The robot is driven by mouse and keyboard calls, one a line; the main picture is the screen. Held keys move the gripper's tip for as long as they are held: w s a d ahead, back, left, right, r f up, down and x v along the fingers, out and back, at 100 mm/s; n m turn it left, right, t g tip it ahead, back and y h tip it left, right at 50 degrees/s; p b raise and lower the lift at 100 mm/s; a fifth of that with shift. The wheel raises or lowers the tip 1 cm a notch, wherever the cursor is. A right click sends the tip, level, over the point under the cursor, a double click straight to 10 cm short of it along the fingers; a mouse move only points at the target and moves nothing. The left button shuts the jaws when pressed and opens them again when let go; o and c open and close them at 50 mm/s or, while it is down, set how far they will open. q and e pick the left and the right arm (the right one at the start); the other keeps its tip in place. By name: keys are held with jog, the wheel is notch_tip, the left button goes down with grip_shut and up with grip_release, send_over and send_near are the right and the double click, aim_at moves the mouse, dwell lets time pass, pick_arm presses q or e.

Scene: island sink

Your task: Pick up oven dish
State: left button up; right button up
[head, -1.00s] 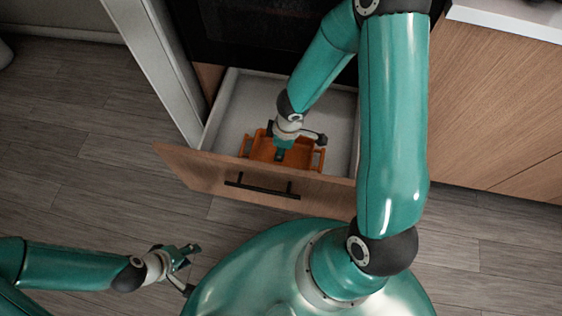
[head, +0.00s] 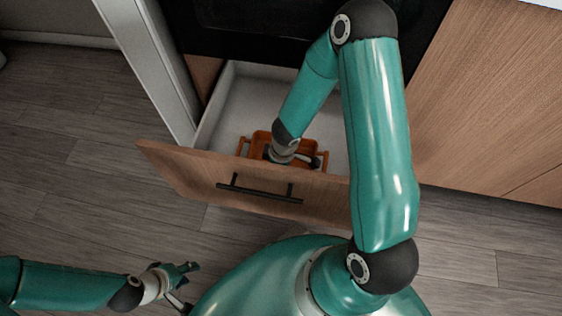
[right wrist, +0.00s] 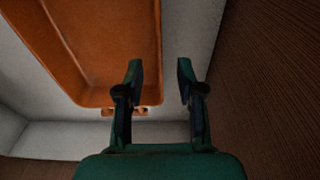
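The orange oven dish (head: 258,142) lies in the open drawer, with a handle showing at each side in the head view. It fills the upper left of the right wrist view (right wrist: 95,45). My right gripper (right wrist: 161,72) is open; one finger is over the dish side and the other over the pale drawer floor, with the dish's edge lined up between them. I cannot tell whether they touch the dish. In the head view my right wrist hides part of the dish and the fingertips. My left gripper (head: 190,283) is open and empty, outside the drawer at lower left.
The drawer (head: 225,105) has white inner walls and a wooden front (head: 190,172) with a black handle (head: 258,193). The dark oven (head: 260,35) is above it. A wooden cabinet (head: 490,110) stands to the right. The floor at left is clear.

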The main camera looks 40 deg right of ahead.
notch_tip(320, 180, down, 5)
jog(key=shift+b, duration=1.2)
jog(key=shift+w, duration=0.1)
jog(key=shift+r, duration=0.1)
grip_shut()
